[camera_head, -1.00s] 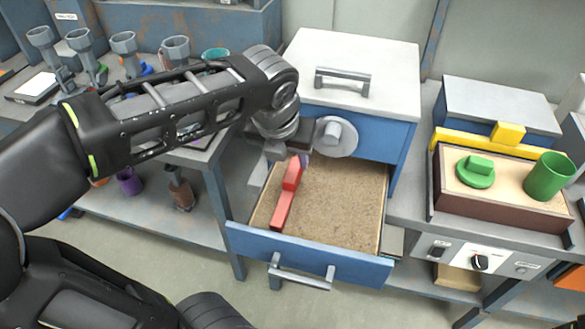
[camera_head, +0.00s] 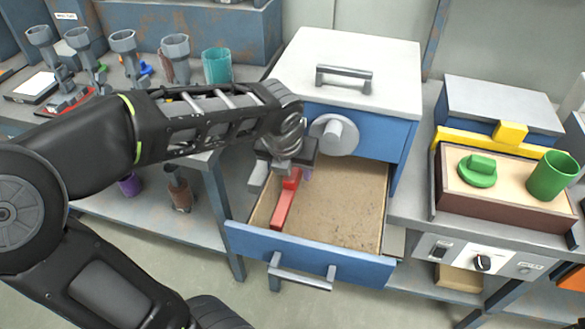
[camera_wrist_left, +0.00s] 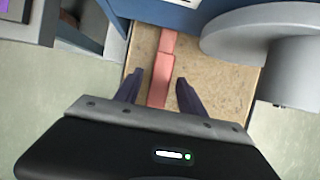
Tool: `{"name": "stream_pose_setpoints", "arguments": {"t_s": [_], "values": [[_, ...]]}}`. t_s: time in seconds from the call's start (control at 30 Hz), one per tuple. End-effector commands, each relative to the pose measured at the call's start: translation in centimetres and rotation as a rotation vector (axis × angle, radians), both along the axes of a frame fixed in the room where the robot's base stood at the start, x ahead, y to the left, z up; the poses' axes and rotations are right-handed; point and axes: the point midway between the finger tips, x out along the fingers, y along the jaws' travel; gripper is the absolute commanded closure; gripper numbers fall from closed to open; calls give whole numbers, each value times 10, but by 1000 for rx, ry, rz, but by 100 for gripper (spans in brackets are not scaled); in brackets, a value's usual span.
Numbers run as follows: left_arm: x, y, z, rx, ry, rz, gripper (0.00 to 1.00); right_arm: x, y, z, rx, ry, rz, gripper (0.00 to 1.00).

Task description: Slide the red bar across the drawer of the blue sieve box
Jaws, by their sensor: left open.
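The blue sieve box (camera_head: 365,135) has a grey-white lid with a handle and a round grey knob on its front. Its drawer (camera_head: 310,262) is pulled out and has a sandy floor. The red bar (camera_head: 282,207) lies along the left side of the drawer, running from front to back. My left gripper (camera_head: 283,177) is over the bar's far part and hides some of it. In the left wrist view the open fingers (camera_wrist_left: 158,90) stand on either side of the bar (camera_wrist_left: 159,85), apart from it. My right gripper is not in view.
The round knob (camera_head: 334,135) sticks out close to my left gripper. A bench at right holds a tray (camera_head: 500,205) with a green knob piece (camera_head: 478,171) and a green cup (camera_head: 551,176). A teal cup (camera_head: 217,66) and several grey holders stand at the left.

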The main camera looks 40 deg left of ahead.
Motion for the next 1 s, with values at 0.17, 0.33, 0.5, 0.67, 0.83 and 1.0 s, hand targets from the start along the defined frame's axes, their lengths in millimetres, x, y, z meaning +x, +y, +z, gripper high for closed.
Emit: {"name": "stream_pose_setpoints", "arguments": {"t_s": [0.17,0.33,0.5,0.67,0.83,1.0], "values": [[0,0,0,0,0,0,58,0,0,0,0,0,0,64],[0,0,0,0,0,1,72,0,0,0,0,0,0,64],[0,0,1,0,0,1,85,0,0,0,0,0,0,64],[0,0,1,0,0,1,99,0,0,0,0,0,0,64],[0,0,1,0,0,1,100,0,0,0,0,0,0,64],[0,0,1,0,0,1,100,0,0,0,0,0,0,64]]}}
